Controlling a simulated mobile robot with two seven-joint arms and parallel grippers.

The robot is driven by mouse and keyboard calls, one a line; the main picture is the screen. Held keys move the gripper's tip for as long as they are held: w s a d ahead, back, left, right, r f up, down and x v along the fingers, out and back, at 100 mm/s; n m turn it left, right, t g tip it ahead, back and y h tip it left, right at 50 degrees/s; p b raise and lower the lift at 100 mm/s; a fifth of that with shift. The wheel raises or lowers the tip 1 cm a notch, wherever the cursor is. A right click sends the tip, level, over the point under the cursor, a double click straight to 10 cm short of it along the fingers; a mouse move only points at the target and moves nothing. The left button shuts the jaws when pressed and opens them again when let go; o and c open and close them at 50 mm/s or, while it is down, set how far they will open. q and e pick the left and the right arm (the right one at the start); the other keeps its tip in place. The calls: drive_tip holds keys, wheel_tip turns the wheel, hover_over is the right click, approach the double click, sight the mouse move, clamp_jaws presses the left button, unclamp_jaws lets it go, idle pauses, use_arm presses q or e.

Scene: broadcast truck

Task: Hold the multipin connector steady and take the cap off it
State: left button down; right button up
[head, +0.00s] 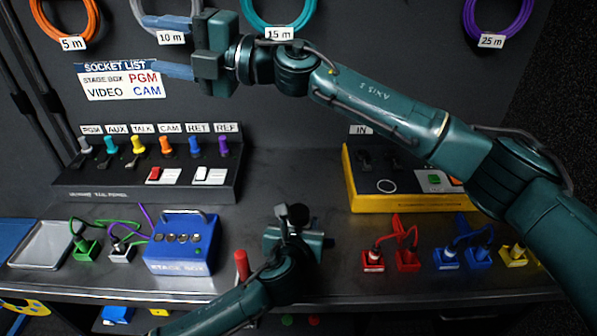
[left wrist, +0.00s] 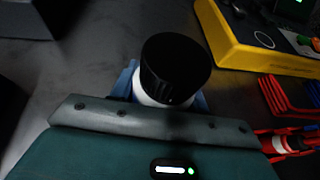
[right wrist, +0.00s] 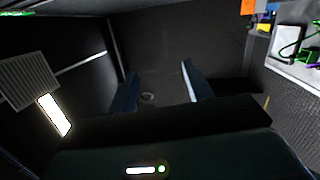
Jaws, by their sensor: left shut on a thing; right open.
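The multipin connector (left wrist: 148,99) shows in the left wrist view as a white body with a ribbed black cap (left wrist: 176,68) on it. My left gripper (head: 294,228) is shut on the connector, above the front part of the desk. The black cap also shows in the head view (head: 297,213), and the left gripper hides most of the connector below it. My right gripper (head: 157,45) is open and empty, high up by the back wall and far from the cap. Its two blue fingers show apart in the right wrist view (right wrist: 160,88).
A blue stage box (head: 181,262) and a grey tray (head: 40,245) stand left on the desk. A yellow-edged panel (head: 415,203) stands right, behind red, blue and yellow plugs. Cable coils hang on the wall.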

drive_tip(key=s+f+n+g+h, duration=0.1)
drive_tip(key=s+f+g+h, duration=0.25)
drive_tip(key=f, duration=0.25)
drive_tip(key=m+h, duration=0.9)
drive_tip(key=h, duration=0.7)
hover_over(298, 211)
drive_tip(key=shift+t+y, duration=0.25)
wheel_tip(298, 211, down, 16)
drive_tip(key=shift+r, duration=0.25)
drive_tip(key=shift+d+f, duration=0.1)
drive_tip(key=shift+f, duration=0.2)
wheel_tip(298, 211, down, 7)
drive_tip(key=shift+f, duration=0.15)
drive_tip(key=shift+c, duration=0.2)
drive_tip(key=c, duration=0.8)
